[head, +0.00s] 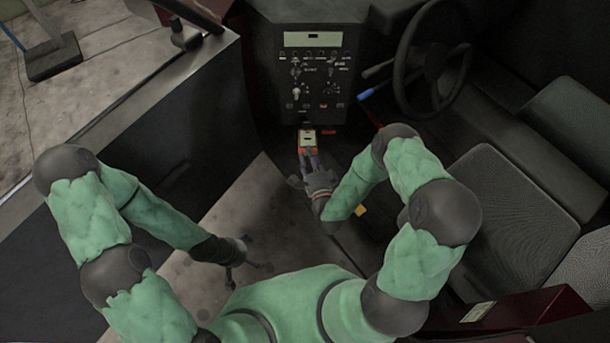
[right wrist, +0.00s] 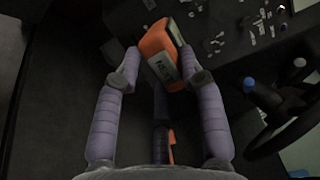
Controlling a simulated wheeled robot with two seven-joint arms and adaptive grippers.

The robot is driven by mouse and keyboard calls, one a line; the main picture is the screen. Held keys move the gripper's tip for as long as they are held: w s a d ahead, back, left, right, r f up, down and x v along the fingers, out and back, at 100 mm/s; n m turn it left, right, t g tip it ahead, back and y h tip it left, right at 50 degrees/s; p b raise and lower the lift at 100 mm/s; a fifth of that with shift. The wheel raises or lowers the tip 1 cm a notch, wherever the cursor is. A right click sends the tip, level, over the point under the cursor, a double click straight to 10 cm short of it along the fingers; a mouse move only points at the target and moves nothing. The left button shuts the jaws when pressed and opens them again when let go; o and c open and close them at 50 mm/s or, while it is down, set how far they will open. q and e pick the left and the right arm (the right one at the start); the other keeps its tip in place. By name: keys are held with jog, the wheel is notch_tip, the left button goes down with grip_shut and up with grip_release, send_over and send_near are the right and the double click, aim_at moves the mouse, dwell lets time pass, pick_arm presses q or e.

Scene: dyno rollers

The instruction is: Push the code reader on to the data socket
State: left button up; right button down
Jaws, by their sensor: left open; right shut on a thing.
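The code reader (head: 307,137) is an orange block with a pale face, just below the dash panel in the head view. In the right wrist view the code reader (right wrist: 157,42) sits tilted between my finger tips, with a pale lettered label on it. My right gripper (head: 309,153) is shut on it; its purple-grey fingers (right wrist: 162,72) lie on both sides. The reader's far end is close to the panel's lower edge; I cannot tell whether it touches anything. The data socket cannot be made out. My left gripper (head: 249,263) is open and empty, low over the floor.
The dark dash panel (head: 313,70) with knobs and a display stands ahead. The steering wheel (head: 433,55) and a blue-tipped lever (head: 367,94) are to its right. Seats (head: 512,215) fill the right side. A dark sill (head: 130,110) bounds the left; bare floor lies between.

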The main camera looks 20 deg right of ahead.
notch_tip(320, 180, down, 10)
jog(key=w+a+b, duration=0.1)
jog(key=w+b, duration=0.1)
jog(key=b, duration=0.3)
jog(key=w+d, duration=0.1)
jog(key=w, duration=0.5)
jog(key=shift+w+d+b, duration=0.15)
jog(key=shift+d+b, duration=0.1)
jog(key=shift+b, duration=0.05)
dwell(0.3)
jog(key=shift+w+d+f, duration=0.1)
jog(key=shift+w+d, duration=0.1)
jog(key=shift+w, duration=0.65)
dwell(1.8)
jog(key=c, duration=0.7)
grip_release()
jog(key=shift+s, duration=0.1)
jog(key=s, duration=1.2)
jog(key=shift+a, duration=0.25)
jog(key=shift+w, duration=0.1)
